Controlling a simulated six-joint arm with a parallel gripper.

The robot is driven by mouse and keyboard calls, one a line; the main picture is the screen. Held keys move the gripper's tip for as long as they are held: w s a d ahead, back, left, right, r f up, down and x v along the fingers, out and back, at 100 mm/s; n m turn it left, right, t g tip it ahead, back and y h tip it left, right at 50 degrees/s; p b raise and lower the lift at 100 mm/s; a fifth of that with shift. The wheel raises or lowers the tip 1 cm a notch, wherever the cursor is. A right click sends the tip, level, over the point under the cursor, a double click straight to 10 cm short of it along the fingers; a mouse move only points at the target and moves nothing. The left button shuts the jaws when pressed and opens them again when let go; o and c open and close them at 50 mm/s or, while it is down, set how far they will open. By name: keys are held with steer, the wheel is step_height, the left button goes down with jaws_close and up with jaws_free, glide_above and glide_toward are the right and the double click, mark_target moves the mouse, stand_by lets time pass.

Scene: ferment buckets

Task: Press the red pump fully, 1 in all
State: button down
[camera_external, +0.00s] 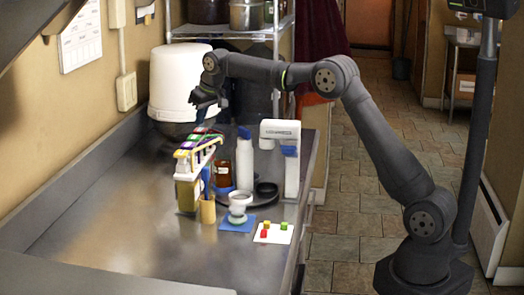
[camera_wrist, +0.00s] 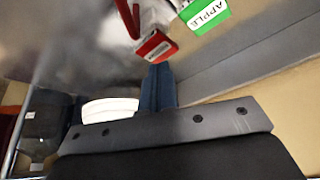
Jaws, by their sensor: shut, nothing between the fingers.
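The red pump (camera_wrist: 157,47) shows in the wrist view as a red lever with a labelled head. A green pump head marked APPLE (camera_wrist: 206,14) is beside it. In the outside view a row of coloured pump tops runs along a white-and-yellow rack (camera_external: 187,190) on the counter. My gripper (camera_external: 200,116) is above the far end of this row, pointing down. Its fingers are shut and empty; in the wrist view the blue-grey fingertips (camera_wrist: 158,68) are close to the red head. I cannot tell whether they touch it.
A large white bucket (camera_external: 175,80) stands behind the rack. A white bottle (camera_external: 245,163), a white device (camera_external: 292,170) and a brown jar (camera_external: 223,174) stand to the right. A cup (camera_external: 238,203) and a white card (camera_external: 273,233) with coloured cubes are nearer. The front-left counter is clear.

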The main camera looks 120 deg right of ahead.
step_height(320, 180, up, 6)
stand_by(0.5)
steer(key=shift+f, duration=3.75)
